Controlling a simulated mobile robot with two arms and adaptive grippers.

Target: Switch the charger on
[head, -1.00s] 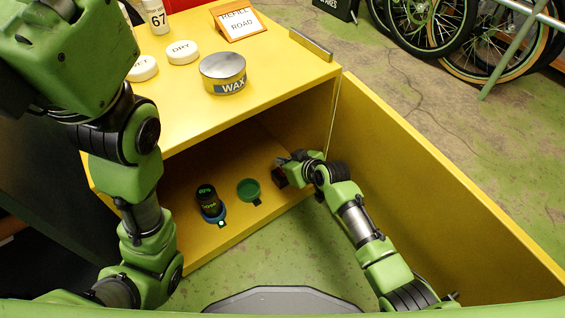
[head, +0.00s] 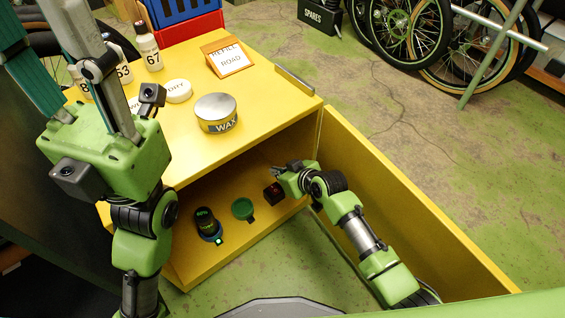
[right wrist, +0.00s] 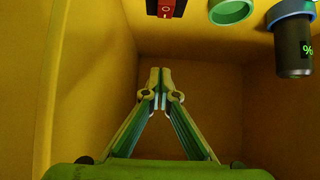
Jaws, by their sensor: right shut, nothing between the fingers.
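The charger's small black switch box with a red rocker switch (head: 273,192) is inside the yellow cabinet, right of a green ring holder (head: 243,208). A black cylinder with a green display (head: 205,220) stands in a blue ring holder, with a small green light beside it. In the right wrist view the red switch (right wrist: 166,8) is at the top edge, with the green ring (right wrist: 231,11) beside it. My right gripper (right wrist: 160,76) is shut and empty, apart from the switch.
The yellow cabinet (head: 250,115) has a wax tin (head: 216,112), white pucks (head: 178,91), bottles (head: 149,45) and a sign (head: 229,57) on top. Its open door (head: 400,205) stands right of my right arm. Walls are close around the right gripper.

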